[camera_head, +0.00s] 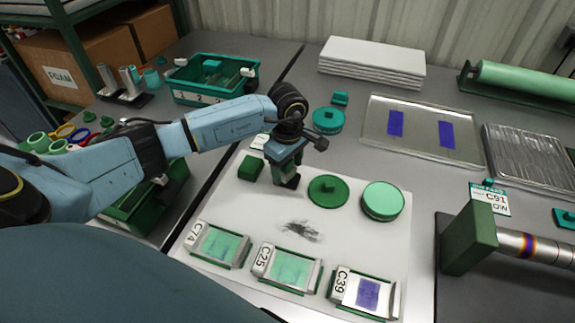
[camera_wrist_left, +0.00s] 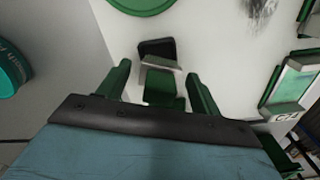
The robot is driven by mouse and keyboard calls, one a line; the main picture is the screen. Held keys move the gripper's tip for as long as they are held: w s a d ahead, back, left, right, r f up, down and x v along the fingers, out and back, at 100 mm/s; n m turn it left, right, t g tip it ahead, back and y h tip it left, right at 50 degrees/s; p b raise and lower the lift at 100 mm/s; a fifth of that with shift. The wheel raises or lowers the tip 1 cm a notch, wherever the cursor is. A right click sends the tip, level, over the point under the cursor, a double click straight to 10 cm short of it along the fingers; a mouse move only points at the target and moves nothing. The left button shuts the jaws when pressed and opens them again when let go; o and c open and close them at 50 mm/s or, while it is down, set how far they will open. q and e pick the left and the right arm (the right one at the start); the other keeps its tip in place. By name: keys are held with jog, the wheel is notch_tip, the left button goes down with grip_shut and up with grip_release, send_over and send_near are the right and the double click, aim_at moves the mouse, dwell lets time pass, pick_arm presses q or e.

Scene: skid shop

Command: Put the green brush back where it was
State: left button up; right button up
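The green brush shows in the left wrist view, with a green handle (camera_wrist_left: 161,86), a pale metal band and dark bristles (camera_wrist_left: 157,48). It is on the white board (camera_head: 340,231). My left gripper (camera_head: 287,176) is low over the board, between a green block and a round green lid; in the head view it hides most of the brush. In the left wrist view its green fingers (camera_wrist_left: 160,88) stand on either side of the handle, with a gap showing on both sides. I cannot see my right gripper.
A green block (camera_head: 251,168) and round green lids (camera_head: 328,191) (camera_head: 383,201) flank the gripper. A dark smudge (camera_head: 298,231) marks the board. Labelled trays C74 (camera_head: 217,246), C25 (camera_head: 286,268) and C39 (camera_head: 365,294) line its front. A green-rimmed crate (camera_head: 213,97) stands behind left.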

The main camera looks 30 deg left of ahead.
pick_arm(q)
jog(key=shift+r, duration=0.1)
pick_arm(e)
jog(key=shift+s+r, duration=0.1)
jog(key=shift+s, duration=0.05)
pick_arm(q)
notch_tip(320, 180, up, 2)
jog(key=shift+r+p, duration=0.2)
jog(key=shift+p, duration=0.55)
notch_tip(320, 180, up, 11)
jog(key=p, duration=0.1)
jog(key=shift+f, duration=0.2)
pick_arm(e)
jog(key=s, duration=0.1)
jog(key=s+a+r, duration=0.1)
jog(key=shift+s+a+r, duration=0.15)
jog(key=shift+s+r, duration=0.05)
jog(key=shift+s, duration=0.15)
